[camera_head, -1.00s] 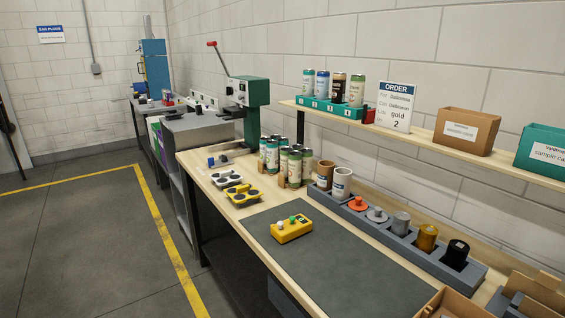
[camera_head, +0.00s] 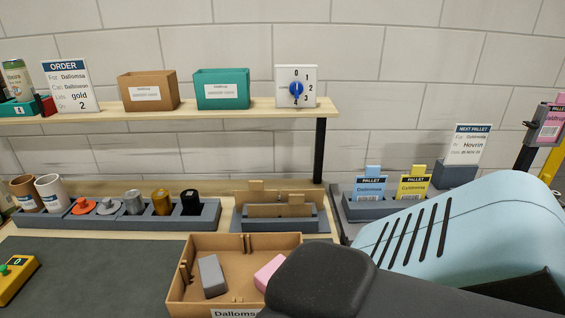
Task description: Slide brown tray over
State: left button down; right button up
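The brown tray (camera_head: 240,244), an open box with a front label partly cut off by the picture's bottom edge, sits at the lower middle. Its left part lies by the dark mat. A grey block (camera_head: 212,276) and a pink block (camera_head: 268,272) lie inside it. A light blue and black arm part of mine comes in from the lower right and covers the tray's right front corner. Neither gripper's fingers show. I cannot tell whether the arm touches the tray.
A grey holder (camera_head: 280,225) with brown pieces stands behind the tray. A grey rack (camera_head: 110,222) with cups and coloured pieces is to its left. A yellow box (camera_head: 12,283) sits on the mat (camera_head: 100,280), which is otherwise clear. Pallet cards (camera_head: 369,187) stand at right.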

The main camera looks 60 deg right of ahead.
aim_at(240, 255)
jog(key=l+z, duration=0.15)
jog(key=z, duration=1.2)
jog(key=u, duration=1.65)
jog(key=k+j+u, duration=0.1)
jog(key=k+j, duration=0.35)
jog(key=k, duration=0.2)
jog(key=k+j, duration=0.3)
jog(key=k, duration=0.3)
